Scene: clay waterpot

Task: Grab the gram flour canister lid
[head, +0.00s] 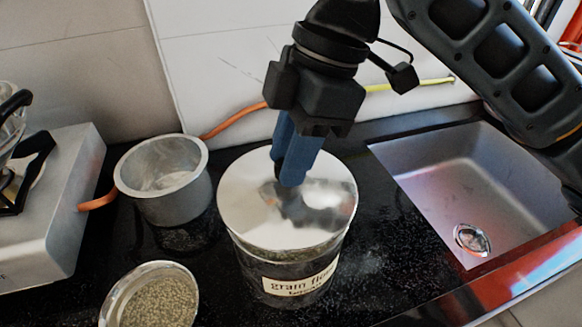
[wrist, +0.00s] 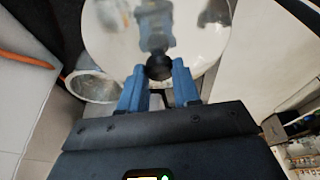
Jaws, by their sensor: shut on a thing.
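The canister (head: 300,284) stands upright on the dark counter, with a pale label reading roughly "gram flour". Its shiny round metal lid (head: 243,205) rests on top, covering the opening, and fills the top of the wrist view (wrist: 108,32). A dark knob (wrist: 158,67) rises at the lid's middle. My gripper (head: 289,178) reaches down from above, its blue fingers on either side of the knob. In the wrist view the gripper (wrist: 158,78) is shut on this knob. The fingers mostly hide the knob in the head view.
An empty metal pot (head: 170,195) stands left of the canister, and a bowl of grain (head: 152,303) in front of that. A stove (head: 50,210) is at far left. A sink (head: 480,190) lies right. An orange hose (head: 232,121) runs behind. The wall is close behind.

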